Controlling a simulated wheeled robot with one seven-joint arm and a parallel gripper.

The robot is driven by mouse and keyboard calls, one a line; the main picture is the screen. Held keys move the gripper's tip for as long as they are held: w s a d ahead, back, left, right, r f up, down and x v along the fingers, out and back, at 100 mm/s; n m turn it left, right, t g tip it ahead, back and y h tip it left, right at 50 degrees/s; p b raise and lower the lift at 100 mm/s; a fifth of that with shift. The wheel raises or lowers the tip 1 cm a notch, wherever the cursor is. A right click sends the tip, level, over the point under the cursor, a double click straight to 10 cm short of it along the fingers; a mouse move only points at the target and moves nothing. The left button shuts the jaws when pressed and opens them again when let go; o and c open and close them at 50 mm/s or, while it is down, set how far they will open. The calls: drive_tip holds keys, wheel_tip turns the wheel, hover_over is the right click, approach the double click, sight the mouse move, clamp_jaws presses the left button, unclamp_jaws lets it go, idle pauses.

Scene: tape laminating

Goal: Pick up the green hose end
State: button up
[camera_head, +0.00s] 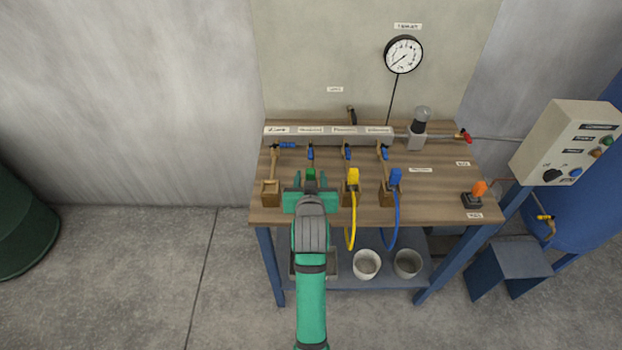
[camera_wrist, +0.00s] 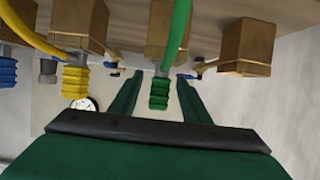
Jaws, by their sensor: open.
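The green hose end (camera_head: 311,173) stands at the wooden bench's (camera_head: 435,195) front part, partly hidden by my arm in the head view. In the wrist view the ribbed green hose end (camera_wrist: 159,93) lies between my two fingers, with visible room on both sides. Its green hose (camera_wrist: 178,35) runs up past a wooden block (camera_wrist: 167,30). My gripper (camera_head: 311,184) is open around the hose end; its fingers also show in the wrist view (camera_wrist: 159,76). I see no finger touching the hose end.
The yellow hose end (camera_head: 353,175) and blue hose end (camera_head: 396,176) stand to the right, their hoses hanging over the front edge. An empty wooden block (camera_head: 270,195) is on the left. Valves line the manifold (camera_head: 330,135) behind. An orange switch (camera_head: 479,189) sits at right.

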clamp_jaws()
drive_tip(key=shift+r, duration=0.1)
